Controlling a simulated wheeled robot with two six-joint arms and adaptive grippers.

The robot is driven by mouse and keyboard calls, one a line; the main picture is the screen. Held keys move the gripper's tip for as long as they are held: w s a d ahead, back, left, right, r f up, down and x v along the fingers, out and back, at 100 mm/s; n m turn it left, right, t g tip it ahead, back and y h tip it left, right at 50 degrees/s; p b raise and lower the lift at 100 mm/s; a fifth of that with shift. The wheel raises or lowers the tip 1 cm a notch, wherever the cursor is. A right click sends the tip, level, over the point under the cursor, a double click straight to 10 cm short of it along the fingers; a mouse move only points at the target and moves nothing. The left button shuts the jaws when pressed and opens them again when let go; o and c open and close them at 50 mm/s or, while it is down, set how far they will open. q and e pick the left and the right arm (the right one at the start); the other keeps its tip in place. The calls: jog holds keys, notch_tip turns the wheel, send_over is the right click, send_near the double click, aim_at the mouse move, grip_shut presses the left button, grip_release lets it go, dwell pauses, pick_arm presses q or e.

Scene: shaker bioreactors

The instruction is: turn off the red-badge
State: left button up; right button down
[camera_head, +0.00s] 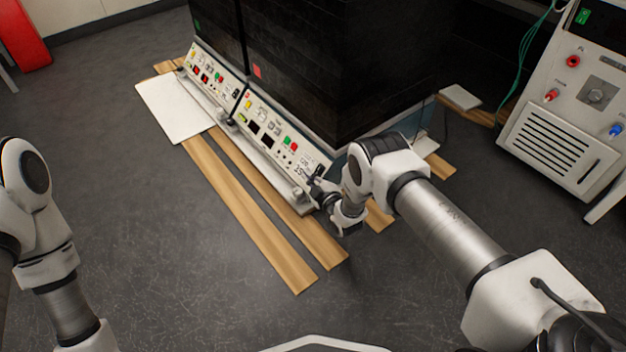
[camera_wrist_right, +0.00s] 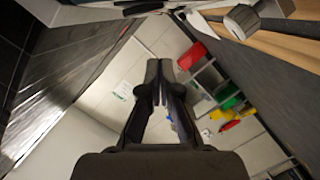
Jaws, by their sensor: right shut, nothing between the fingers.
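The red badge (camera_head: 257,71) is a small red square on the dark front of the nearer shaker bioreactor (camera_head: 335,70). Below it is that unit's slanted white control panel (camera_head: 244,110), with small dark displays, a green button (camera_head: 294,146), a red button and a row of small controls. My right gripper (camera_head: 318,190) is at the panel's right end, close to its lower edge; whether it touches is unclear. In the right wrist view its fingers (camera_wrist_right: 160,72) are together with nothing between them. My left arm shows at the left, but its gripper is out of frame.
A second unit with a green badge (camera_head: 197,25) and a similar panel (camera_head: 212,78) stands to the left. Wooden planks (camera_head: 265,230) and a white plate (camera_head: 175,108) lie in front on the floor. A white instrument cabinet (camera_head: 555,145) stands right. The floor at front left is clear.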

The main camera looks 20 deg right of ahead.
jog(key=p+v, duration=0.4)
jog(key=v, duration=0.5)
jog(key=shift+s, duration=0.35)
